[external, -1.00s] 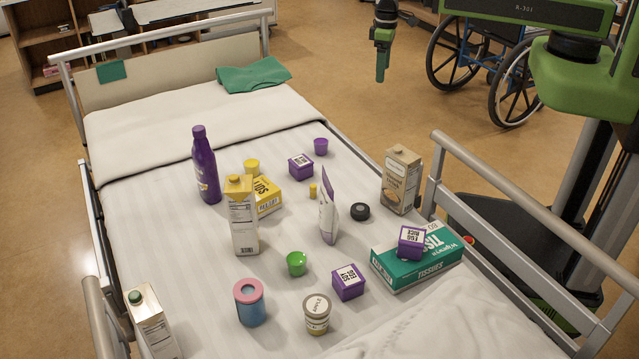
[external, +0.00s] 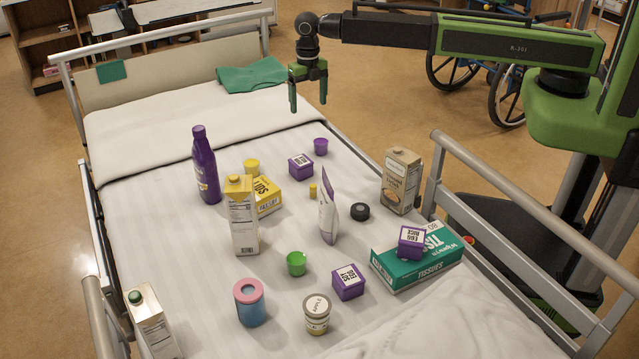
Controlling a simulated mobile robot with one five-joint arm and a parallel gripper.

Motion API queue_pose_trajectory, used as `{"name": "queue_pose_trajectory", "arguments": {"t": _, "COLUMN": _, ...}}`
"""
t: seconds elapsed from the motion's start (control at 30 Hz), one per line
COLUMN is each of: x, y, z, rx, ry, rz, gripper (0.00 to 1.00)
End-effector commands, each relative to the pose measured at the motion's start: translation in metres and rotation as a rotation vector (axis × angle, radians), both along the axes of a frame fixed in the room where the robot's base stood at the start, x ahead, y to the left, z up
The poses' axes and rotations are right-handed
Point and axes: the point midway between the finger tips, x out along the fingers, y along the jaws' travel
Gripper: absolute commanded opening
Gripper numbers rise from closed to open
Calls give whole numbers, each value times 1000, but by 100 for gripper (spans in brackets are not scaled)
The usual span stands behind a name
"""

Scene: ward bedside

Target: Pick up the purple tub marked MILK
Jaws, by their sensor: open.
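Three purple tubs with white labels are in view. One tub (external: 301,168) stands on the far part of the bed; its label is too small to read. A second tub (external: 348,285) stands near the front middle, its label text unclear. A third tub (external: 410,245) sits on top of the green tissue box, its label seeming to read egg and rice. I cannot tell for sure which is marked MILK. My gripper (external: 308,98) is open and empty, fingers pointing down, above and apart from the far tub, near the bed's far right edge.
A purple cup (external: 321,147) stands right beside the far tub. A yellow box (external: 266,196), tall carton (external: 242,218), purple bottle (external: 206,168) and white pouch (external: 329,208) stand around it. A tan carton (external: 401,180) and tissue box (external: 420,262) line the right side, near the bed rail (external: 500,230).

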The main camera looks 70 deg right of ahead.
Motion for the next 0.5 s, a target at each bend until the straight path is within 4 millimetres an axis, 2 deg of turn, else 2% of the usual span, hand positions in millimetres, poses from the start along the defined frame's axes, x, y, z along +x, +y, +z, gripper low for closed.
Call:
{"name": "queue_pose_trajectory", "arguments": {"t": 0.03, "x": 14, "y": 12, "z": -27, "rx": 0, "ry": 0, "rz": 11, "gripper": 84}}
{"name": "queue_pose_trajectory", "arguments": {"t": 0.13, "x": 19, "y": 29, "z": -44, "rx": 0, "ry": 0, "rz": 31, "gripper": 84}}
{"name": "queue_pose_trajectory", "arguments": {"t": 0.3, "x": 14, "y": 41, "z": -54, "rx": 0, "ry": 0, "rz": 47, "gripper": 84}}
{"name": "queue_pose_trajectory", "arguments": {"t": 0.5, "x": 14, "y": 42, "z": -57, "rx": 0, "ry": 0, "rz": 47, "gripper": 84}}
